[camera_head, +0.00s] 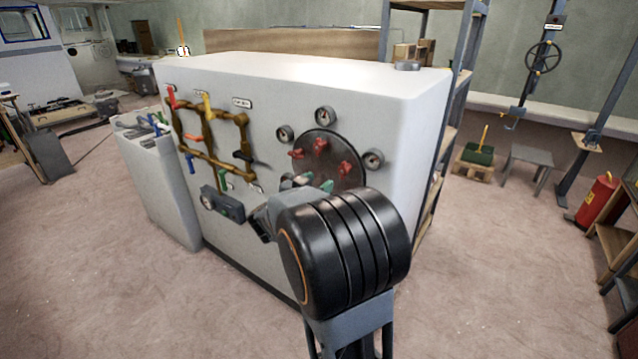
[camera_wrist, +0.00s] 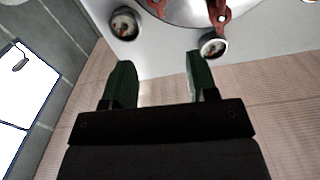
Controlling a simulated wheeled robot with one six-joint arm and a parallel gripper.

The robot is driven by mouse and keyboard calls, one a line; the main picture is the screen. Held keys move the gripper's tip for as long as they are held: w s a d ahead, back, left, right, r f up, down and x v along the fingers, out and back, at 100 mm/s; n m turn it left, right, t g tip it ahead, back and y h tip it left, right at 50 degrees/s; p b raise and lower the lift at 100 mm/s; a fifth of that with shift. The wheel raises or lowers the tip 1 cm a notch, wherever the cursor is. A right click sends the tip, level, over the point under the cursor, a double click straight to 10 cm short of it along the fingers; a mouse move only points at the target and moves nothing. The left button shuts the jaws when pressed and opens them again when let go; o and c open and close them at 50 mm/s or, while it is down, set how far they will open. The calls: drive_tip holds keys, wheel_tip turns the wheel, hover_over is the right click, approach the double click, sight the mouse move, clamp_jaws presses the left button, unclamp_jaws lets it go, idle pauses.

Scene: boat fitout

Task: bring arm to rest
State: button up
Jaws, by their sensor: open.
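My gripper (camera_wrist: 160,82) is open in the wrist view, with its two green fingertips apart and nothing between them. It is in front of the white panel cabinet (camera_head: 260,85), close to the round dark plate (camera_head: 327,150) with red valve handles (camera_head: 346,168). In the head view my black arm joint hides much of the gripper. In the wrist view a gauge (camera_wrist: 212,46) is beyond the right fingertip, and a red handle (camera_wrist: 218,12) is above it. I cannot tell the exact gap to the panel.
Brown pipework (camera_head: 207,145) with coloured levers is on the panel's left. A white bin (camera_head: 155,180) stands at the cabinet's left end. Shelving (camera_head: 455,120) stands behind its right end. A red fire extinguisher (camera_head: 597,198) is at the far right. The floor between is clear.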

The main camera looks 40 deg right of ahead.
idle(0.4)
drive_tip(key=w+a+f+n+t+y, duration=0.3)
drive_tip(key=a+f+n+y, duration=0.1)
drive_tip(key=a+y, duration=0.3)
drive_tip(key=w+a+f+n+t+y, duration=0.3)
drive_tip(key=w+a+f+n+y, duration=0.1)
drive_tip(key=a+y, duration=0.25)
drive_tip(key=s+a+f+n+g+y, duration=0.3)
drive_tip(key=s+a+n+g+y, duration=0.15)
drive_tip(key=s+a, duration=0.5)
drive_tip(key=s+a+r+n+g, duration=0.1)
drive_tip(key=s+r+n, duration=0.1)
drive_tip(key=s, duration=0.3)
drive_tip(key=s+a+r+n+g+p, duration=0.1)
drive_tip(key=s+a+n, duration=0.1)
drive_tip(key=s, duration=0.3)
drive_tip(key=shift+s+a+r+h+p, duration=0.25)
drive_tip(key=shift+s+r+h+p, duration=0.05)
drive_tip(key=shift+s+r, duration=0.1)
drive_tip(key=shift+c, duration=0.4)
